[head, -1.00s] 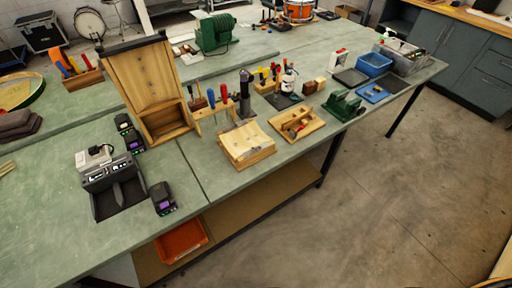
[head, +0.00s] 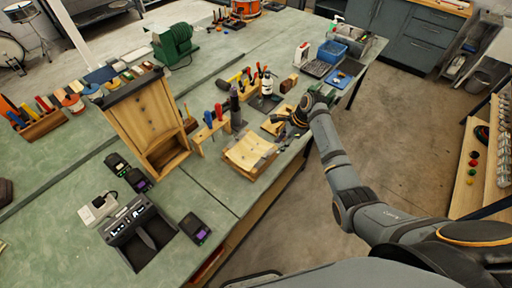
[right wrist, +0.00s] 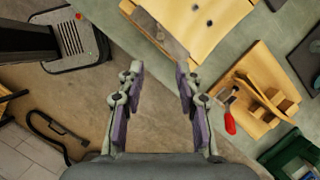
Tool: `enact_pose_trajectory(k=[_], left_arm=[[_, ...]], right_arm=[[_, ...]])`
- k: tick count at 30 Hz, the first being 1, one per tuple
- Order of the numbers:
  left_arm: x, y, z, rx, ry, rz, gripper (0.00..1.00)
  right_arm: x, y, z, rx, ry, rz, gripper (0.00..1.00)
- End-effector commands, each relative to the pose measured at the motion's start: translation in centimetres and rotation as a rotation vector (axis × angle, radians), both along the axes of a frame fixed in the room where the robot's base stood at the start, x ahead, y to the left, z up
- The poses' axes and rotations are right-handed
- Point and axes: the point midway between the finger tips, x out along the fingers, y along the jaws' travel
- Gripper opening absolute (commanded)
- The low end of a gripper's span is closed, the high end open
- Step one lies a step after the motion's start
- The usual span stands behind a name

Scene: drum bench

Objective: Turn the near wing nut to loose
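A pale wooden block with a curved top (head: 250,152) sits at the bench's front edge in the head view, with a grey metal strip on its near side. It also shows at the top of the right wrist view (right wrist: 205,28), with small dark fittings on it. I cannot tell which fitting is the near wing nut. My right gripper (head: 292,119) is to the right of the block in the head view. In the right wrist view the gripper (right wrist: 158,108) is open and empty, its fingers wide apart and clear of the block. My left gripper is out of view.
A wooden fixture (right wrist: 262,90) with a red-tipped lever lies right of the fingers in the wrist view. A tool rack (head: 210,130) and tall wooden stand (head: 145,120) are left of the block. Concrete floor (head: 395,110) is open beyond the bench edge.

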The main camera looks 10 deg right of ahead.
Motion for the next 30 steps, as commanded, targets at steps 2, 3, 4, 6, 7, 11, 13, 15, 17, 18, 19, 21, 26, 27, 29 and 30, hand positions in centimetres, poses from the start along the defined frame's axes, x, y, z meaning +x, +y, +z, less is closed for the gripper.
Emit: enact_pose_trajectory(k=[2,3,4,6,7,11,13,15,17,18,19,21,26,27,29,30], left_arm=[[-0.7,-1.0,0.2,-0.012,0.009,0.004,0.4],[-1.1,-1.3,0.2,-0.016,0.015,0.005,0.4],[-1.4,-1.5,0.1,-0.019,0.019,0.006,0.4],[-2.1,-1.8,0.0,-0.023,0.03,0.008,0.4],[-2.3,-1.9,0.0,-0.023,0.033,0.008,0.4],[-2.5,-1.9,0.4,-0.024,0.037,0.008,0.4],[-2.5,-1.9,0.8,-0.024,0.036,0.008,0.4],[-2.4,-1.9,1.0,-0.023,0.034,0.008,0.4],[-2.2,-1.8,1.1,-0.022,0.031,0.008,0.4],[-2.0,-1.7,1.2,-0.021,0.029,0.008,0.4],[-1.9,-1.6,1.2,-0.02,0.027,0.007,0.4],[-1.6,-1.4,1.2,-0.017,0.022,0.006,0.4],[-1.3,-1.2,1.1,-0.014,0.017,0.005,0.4],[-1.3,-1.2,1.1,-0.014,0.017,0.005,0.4],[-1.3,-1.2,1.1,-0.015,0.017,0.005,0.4],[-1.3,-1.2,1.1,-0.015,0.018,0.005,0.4]], right_arm=[[0.3,0.2,2.0,0.015,0.018,-0.028,0.35],[0.3,0.3,2.4,0.019,0.024,-0.035,0.35],[0.3,0.3,2.4,0.02,0.027,-0.038,0.35],[0.2,0.4,2.3,0.022,0.029,-0.04,0.35],[0.3,0.4,2.2,0.021,0.029,-0.039,0.35],[0.4,1.1,0.9,0.023,0.032,-0.039,0.35],[0.4,1.6,-0.5,0.023,0.033,-0.038,0.35],[0.6,2.2,-1.9,0.023,0.033,-0.039,0.35],[0.7,2.7,-3.2,0.022,0.031,-0.037,0.35],[0.8,3.0,-4.0,0.023,0.031,-0.039,0.35],[0.9,3.2,-4.5,0.023,0.029,-0.038,0.35],[1.0,3.5,-5.7,0.021,0.03,-0.038,0.35],[1.2,4.1,-7.2,0.02,0.027,-0.038,0.35],[1.2,4.2,-7.3,0.02,0.027,-0.037,0.35],[1.2,4.2,-7.4,0.02,0.027,-0.037,0.35],[1.2,4.2,-7.5,0.02,0.026,-0.037,0.35]])
